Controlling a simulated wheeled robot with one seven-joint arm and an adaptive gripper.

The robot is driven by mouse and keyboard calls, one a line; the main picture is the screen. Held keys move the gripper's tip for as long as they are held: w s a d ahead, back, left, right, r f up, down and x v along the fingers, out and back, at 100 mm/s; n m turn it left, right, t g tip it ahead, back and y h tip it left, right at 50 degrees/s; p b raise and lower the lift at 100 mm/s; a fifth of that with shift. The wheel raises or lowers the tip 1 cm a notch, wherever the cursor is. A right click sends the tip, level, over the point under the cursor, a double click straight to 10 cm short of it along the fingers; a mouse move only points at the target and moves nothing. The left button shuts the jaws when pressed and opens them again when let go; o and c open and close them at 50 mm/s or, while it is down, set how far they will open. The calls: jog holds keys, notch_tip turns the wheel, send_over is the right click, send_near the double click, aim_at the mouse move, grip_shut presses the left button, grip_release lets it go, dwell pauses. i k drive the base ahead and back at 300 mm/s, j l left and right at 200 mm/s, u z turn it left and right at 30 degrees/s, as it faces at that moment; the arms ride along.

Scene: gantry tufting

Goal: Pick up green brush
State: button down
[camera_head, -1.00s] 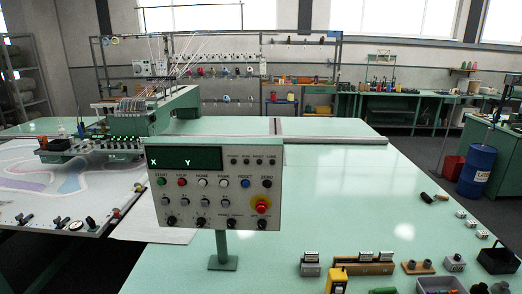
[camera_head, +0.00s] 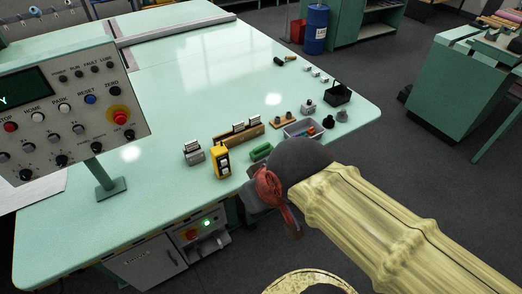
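A small green object (camera_head: 261,151), probably the green brush, lies near the front edge of the green table (camera_head: 190,90), between a yellow device and a grey tray. Its bristles cannot be made out. My arm reaches in from the lower right in a yellow sleeve. My gripper (camera_head: 286,218) appears at the arm's dark and red end, just in front of the table edge and below the green object in the picture. It looks apart from the green object. The fingers are mostly hidden, so their opening cannot be told.
The yellow device (camera_head: 220,161) and a grey block (camera_head: 194,153) stand left of the green object. A wooden holder (camera_head: 237,137) is behind it. The grey tray (camera_head: 289,132) with small items is to its right. A control panel (camera_head: 72,110) stands at left. The table's middle is clear.

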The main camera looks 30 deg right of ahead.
aim_at(262, 151)
jog(key=u, duration=1.45)
jog(key=z, duration=2.2)
jog(key=i+l+u, duration=0.7)
jog(key=i+l, duration=0.15)
jog(key=l, duration=0.2)
